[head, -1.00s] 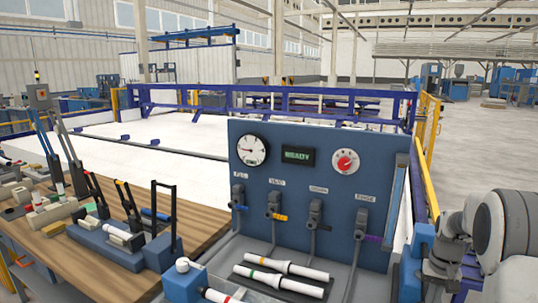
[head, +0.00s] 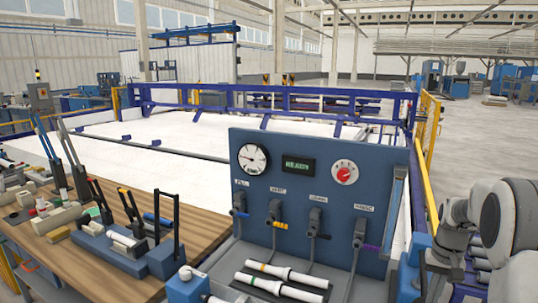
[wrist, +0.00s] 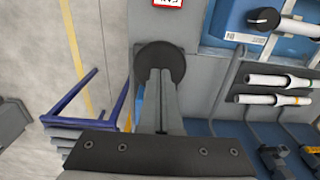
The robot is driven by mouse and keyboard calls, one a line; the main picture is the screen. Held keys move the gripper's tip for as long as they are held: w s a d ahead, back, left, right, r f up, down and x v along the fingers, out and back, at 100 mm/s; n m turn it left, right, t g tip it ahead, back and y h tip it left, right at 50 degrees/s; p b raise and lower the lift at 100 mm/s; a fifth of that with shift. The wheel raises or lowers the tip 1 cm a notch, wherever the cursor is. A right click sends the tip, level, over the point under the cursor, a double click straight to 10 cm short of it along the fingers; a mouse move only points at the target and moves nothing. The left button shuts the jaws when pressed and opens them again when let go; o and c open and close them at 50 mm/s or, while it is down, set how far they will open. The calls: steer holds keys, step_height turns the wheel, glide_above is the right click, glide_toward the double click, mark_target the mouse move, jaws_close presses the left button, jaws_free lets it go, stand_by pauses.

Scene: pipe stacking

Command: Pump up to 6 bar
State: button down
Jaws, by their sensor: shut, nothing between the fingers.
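The blue test panel (head: 290,200) carries a round white pressure gauge (head: 253,158). Its needle points left; the scale is too small to read. Beside it are a green-lit display (head: 298,165) that seems to read READY, and a red-centred dial (head: 344,172). Several valve levers sit below, such as the leftmost (head: 239,204) and the rightmost (head: 360,230). My gripper (wrist: 161,75) is shut and empty in the wrist view. Its fingers overlap a dark round knob-like part (wrist: 175,58); I cannot tell whether they touch. No pump is clearly recognisable. My fingers are not distinguishable in the head view.
Two white banded pipes (head: 285,274) lie in a holder before the panel; they also show in the wrist view (wrist: 278,80). A wooden bench (head: 197,235) with tools stands left. A blue rail frame (wrist: 95,110) stands beside my gripper over grey floor (wrist: 30,60).

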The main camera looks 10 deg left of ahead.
steer(key=shift+f, duration=0.15)
steer(key=shift+f+b, duration=2.85)
steer(key=shift+f, duration=1.75)
step_height(320, 180, up, 10)
steer(key=p, duration=0.6)
steer(key=shift+s+f, duration=0.1)
steer(key=shift+f, duration=0.05)
steer(key=shift+f, duration=0.15)
steer(key=shift+f+b, duration=2.75)
steer(key=shift+f, duration=1.9)
step_height(320, 180, up, 10)
steer(key=p, duration=0.6)
steer(key=shift+f, duration=0.25)
steer(key=shift+f, duration=0.1)
